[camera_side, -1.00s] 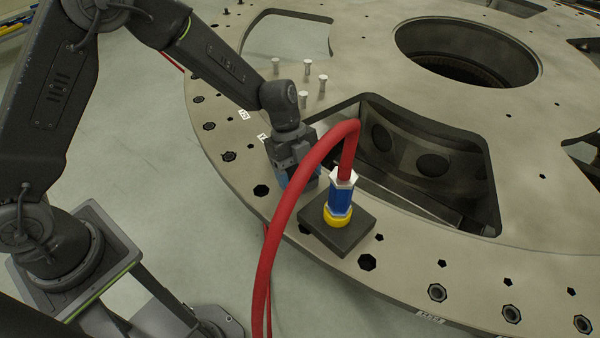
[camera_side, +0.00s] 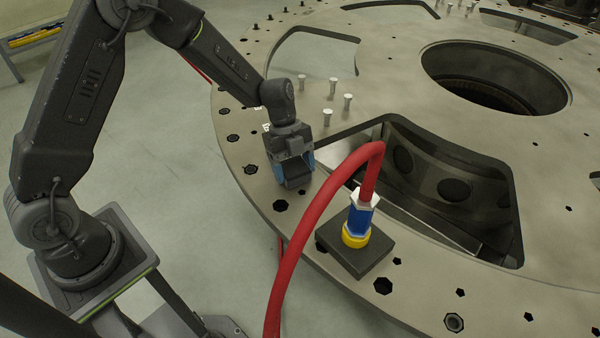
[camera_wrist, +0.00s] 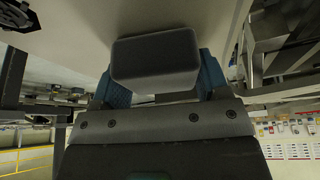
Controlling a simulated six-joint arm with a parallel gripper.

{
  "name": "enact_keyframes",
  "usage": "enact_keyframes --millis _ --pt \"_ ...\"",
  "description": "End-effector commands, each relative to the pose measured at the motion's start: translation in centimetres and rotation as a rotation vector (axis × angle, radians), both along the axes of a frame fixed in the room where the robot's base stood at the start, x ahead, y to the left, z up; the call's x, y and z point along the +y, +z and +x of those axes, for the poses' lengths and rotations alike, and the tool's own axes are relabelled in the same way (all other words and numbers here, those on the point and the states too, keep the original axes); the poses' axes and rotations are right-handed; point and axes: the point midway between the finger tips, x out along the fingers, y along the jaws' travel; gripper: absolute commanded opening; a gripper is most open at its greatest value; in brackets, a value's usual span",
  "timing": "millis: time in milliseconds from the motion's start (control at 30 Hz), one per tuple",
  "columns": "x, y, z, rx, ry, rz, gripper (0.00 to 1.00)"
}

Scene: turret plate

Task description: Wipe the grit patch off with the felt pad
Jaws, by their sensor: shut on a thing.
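My gripper (camera_side: 293,168) is low over the near-left rim of the turret plate (camera_side: 238,150) in the side view. Its blue fingers are shut on the felt pad (camera_side: 297,184), a dark grey block. In the wrist view the pad (camera_wrist: 155,57) sits between the blue fingers, with the pale plate surface (camera_wrist: 160,14) close behind it. I cannot tell whether the pad touches the plate. I cannot make out the grit patch in either view; the pad or gripper may hide it.
A dark square block (camera_side: 352,258) with a blue and yellow fitting (camera_side: 357,220) stands right of my gripper. A red hose (camera_side: 318,205) arches from it toward the front. Several pale pins (camera_side: 328,115) stand behind. A large opening (camera_side: 450,185) lies to the right.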

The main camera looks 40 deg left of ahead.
Motion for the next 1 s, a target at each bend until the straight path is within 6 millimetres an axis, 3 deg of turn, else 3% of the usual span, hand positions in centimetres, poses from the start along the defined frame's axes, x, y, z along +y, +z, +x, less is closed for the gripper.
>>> enact_keyframes --millis 67,600,1000 --pt "-0.1 2.2 0.1 -0.008 0.0 0.0 0.46" --pt "-0.1 6.8 0.0 -0.004 -0.001 0.001 0.46" --pt "-0.1 8.0 0.0 -0.001 0.0 0.0 0.46"
